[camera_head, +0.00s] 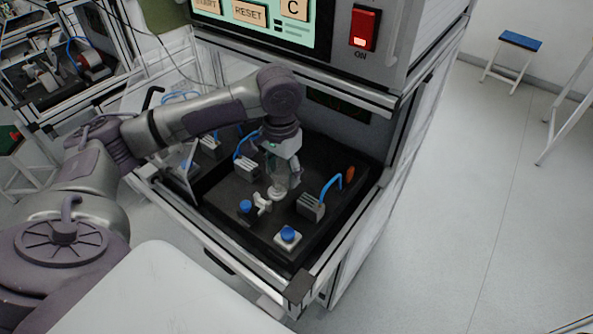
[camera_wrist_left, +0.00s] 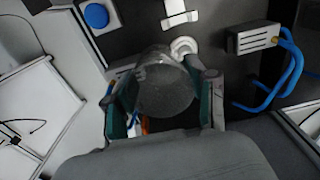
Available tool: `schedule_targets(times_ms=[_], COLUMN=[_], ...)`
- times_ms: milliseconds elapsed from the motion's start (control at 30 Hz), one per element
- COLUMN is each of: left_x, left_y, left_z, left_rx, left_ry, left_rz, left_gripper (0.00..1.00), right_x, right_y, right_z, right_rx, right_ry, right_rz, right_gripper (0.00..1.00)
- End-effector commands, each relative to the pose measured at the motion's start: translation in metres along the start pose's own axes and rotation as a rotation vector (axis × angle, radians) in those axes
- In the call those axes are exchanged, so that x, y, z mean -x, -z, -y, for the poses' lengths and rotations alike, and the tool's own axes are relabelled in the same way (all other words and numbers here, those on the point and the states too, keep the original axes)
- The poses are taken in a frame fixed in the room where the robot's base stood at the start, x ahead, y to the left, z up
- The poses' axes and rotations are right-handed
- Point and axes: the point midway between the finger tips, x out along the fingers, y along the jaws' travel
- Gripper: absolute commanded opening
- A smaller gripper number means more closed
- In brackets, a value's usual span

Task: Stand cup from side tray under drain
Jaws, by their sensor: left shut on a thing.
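My left gripper (camera_head: 282,180) reaches down over the black work deck (camera_head: 225,190) of the test machine. In the left wrist view its two dark green fingers (camera_wrist_left: 165,108) are shut on a translucent grey cup (camera_wrist_left: 164,82), one finger on each side. In the head view the cup is hard to make out between the fingers. A white round fitting (camera_wrist_left: 183,46) shows just beyond the cup; I cannot tell whether they touch. I cannot surely identify the drain or the side tray. My right gripper is not in view.
A grey block with blue hoses (camera_head: 311,207) stands right of the gripper, another (camera_head: 246,168) to its left. A blue button on a white base (camera_head: 288,237) and a white fitting (camera_head: 262,203) are at the front. The control panel (camera_head: 270,25) overhangs the back.

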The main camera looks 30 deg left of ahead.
Motion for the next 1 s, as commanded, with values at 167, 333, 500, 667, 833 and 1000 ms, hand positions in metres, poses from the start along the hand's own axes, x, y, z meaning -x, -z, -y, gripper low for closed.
schedule_targets(times_ms=[167,333,500,667,833,1000], left_x=[-0.022,-0.036,-0.048,-0.071,-0.081,-0.081], left_y=[0.04,0.063,0.067,0.067,0.067,0.067], left_z=[0.002,0.004,0.005,0.005,0.005,0.005], left_rx=[0.004,0.002,0.0,0.001,0.0,0.0], left_ry=[-0.001,0.0,0.001,0.001,0.001,0.001], left_rz=[0.001,0.0,0.004,0.002,0.0,0.0], left_gripper=[0.3,0.3,0.3,0.3,0.3,0.3], right_x=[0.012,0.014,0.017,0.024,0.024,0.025], right_y=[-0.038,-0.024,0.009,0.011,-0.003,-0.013], right_z=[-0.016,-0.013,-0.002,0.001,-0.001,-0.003], right_rx=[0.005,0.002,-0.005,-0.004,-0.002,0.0], right_ry=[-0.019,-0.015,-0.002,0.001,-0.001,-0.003], right_rz=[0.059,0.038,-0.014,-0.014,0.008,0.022], right_gripper=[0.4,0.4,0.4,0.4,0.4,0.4])
